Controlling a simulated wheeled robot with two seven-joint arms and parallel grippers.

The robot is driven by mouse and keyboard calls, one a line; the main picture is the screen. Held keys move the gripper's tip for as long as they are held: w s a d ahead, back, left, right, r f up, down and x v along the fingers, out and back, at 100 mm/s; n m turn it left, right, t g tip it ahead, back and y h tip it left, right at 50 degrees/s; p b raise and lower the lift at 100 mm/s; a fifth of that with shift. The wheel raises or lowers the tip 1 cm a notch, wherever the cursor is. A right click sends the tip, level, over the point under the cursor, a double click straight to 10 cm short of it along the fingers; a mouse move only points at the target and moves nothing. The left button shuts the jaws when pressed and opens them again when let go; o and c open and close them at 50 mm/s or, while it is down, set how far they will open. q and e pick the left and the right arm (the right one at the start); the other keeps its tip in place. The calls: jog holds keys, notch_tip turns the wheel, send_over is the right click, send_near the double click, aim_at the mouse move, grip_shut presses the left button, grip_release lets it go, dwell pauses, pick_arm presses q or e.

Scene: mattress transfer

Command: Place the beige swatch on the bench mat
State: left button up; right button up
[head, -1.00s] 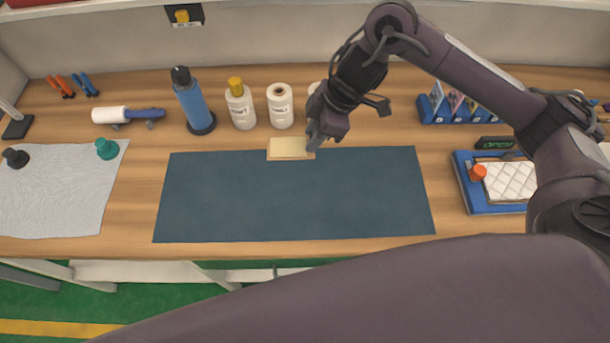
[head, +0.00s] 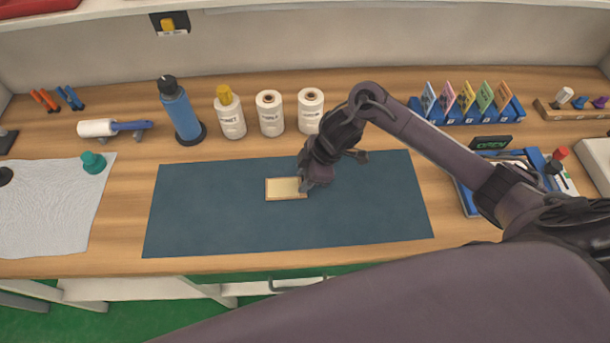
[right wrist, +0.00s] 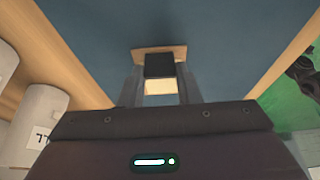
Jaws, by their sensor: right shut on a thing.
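The beige swatch (head: 285,188) is a small flat rectangle with a tan border. It is over the middle of the dark blue bench mat (head: 210,220), and I cannot tell whether it touches the mat. My right gripper (head: 305,186) is shut on the swatch's right end. In the right wrist view the swatch (right wrist: 159,88) shows between the two fingers of the right gripper (right wrist: 159,75), with the blue mat (right wrist: 230,50) beyond. My left gripper is not in view.
Behind the mat stand a blue bottle (head: 182,112), a yellow-capped bottle (head: 230,116) and two white rolls (head: 270,114). A blue card rack (head: 468,112) and a blue tray (head: 467,200) are at the right. A grey sheet (head: 50,215) lies left. The mat's left part is clear.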

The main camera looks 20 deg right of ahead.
jog(key=shift+f, duration=0.15)
jog(key=o, duration=1)
jog(key=shift+c, duration=0.2)
jog(key=v, duration=1.2)
jog(key=shift+p, duration=0.45)
